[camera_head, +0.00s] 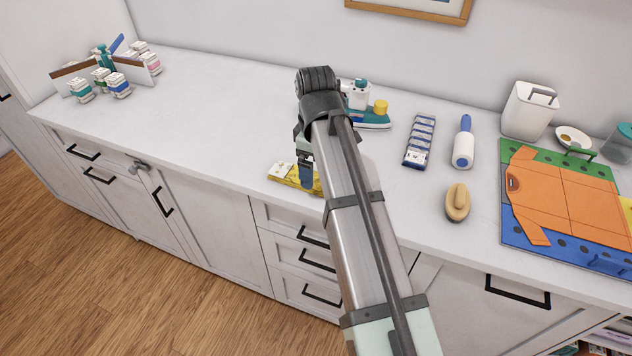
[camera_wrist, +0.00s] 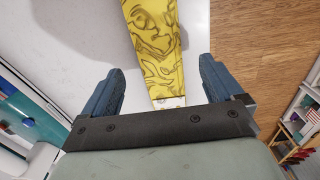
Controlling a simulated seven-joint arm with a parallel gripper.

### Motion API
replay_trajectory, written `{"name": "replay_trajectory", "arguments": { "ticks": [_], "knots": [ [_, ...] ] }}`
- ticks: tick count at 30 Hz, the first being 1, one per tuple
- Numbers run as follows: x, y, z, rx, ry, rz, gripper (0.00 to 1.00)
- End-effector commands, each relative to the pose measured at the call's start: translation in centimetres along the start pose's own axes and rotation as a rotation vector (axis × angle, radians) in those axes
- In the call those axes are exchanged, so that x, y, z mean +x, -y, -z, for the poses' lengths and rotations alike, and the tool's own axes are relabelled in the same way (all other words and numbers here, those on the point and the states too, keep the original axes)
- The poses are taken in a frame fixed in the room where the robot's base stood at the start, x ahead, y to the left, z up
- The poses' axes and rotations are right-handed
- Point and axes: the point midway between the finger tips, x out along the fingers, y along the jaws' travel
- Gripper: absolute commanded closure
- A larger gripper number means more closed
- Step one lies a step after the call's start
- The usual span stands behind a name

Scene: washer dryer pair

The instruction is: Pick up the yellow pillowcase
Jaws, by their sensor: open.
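The yellow pillowcase (camera_head: 284,171) lies flat on the white counter near its front edge, partly hidden by my gripper and arm in the head view. In the wrist view the pillowcase (camera_wrist: 155,40) is a long yellow strip with a darker line pattern, running from the top of the picture down between my fingers. My gripper (camera_wrist: 158,85) is open, with one blue finger on each side of the strip. In the head view my gripper (camera_head: 305,172) is over the pillowcase, pointing down. I cannot tell the exact height of the fingertips above the cloth.
An iron (camera_head: 372,121) stands behind my arm. A blue pack (camera_head: 419,142), a lint roller (camera_head: 463,142), a brush (camera_head: 457,202) and a folding board with an orange shirt (camera_head: 565,195) lie to the right. The counter left of my gripper is clear.

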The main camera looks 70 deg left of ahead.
Motion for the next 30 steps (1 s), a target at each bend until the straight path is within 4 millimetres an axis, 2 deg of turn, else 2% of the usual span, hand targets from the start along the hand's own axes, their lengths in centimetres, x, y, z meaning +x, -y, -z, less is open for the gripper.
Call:
{"name": "replay_trajectory", "arguments": {
  "ticks": [3, 9, 17, 30],
  "knots": [
    [1.7, 0.2, -0.2, 0.000, 0.002, 0.002, 0.06],
    [3.7, 0.1, -0.1, 0.000, 0.001, 0.001, 0.06],
    [3.9, 0.1, -0.1, 0.000, 0.000, 0.000, 0.07],
    [3.8, 0.1, -0.1, 0.000, 0.000, 0.000, 0.49]
  ]
}}
